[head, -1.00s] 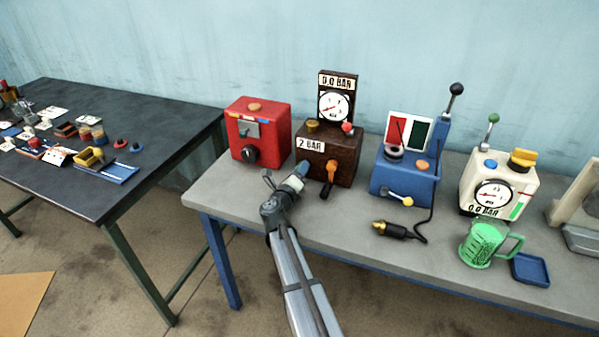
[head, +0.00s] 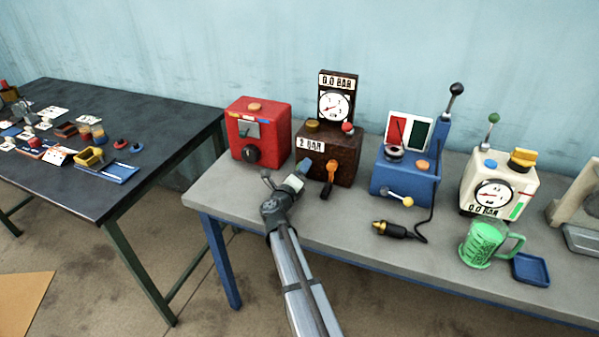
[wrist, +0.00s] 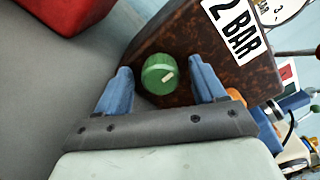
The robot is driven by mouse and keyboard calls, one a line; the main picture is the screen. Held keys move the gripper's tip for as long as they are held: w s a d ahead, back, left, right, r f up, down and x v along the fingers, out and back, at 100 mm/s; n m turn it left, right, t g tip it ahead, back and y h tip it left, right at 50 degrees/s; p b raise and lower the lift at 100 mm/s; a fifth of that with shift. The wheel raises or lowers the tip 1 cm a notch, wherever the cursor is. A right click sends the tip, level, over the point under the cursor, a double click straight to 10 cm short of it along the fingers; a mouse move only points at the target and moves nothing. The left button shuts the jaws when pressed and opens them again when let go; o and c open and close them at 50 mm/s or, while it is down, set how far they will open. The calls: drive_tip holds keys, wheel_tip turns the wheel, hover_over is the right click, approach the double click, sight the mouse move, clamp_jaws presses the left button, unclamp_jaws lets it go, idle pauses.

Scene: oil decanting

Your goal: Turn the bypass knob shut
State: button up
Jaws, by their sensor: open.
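The brown box (head: 342,158) stands on the grey bench with a "2 BAR" label, a gauge on top and an orange lever (head: 329,174) on its front. In the wrist view, a round green knob (wrist: 158,72) with a pale pointer mark sits on the box's side face (wrist: 172,35). The knob is hidden in the head view. My gripper (head: 303,168) is at the box's left side. In the wrist view its two blue fingers are apart, one on each side of the knob, with visible gaps to it. Nothing is held.
A red box (head: 259,130) with a black dial stands close to the left of my gripper. To the right are a blue box (head: 405,172), a corded tool (head: 396,229), a cream gauge box (head: 500,185) and a green jug (head: 484,243). The bench front left is clear.

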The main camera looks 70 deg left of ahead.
drive_tip(key=v, duration=1.4)
idle(0.4)
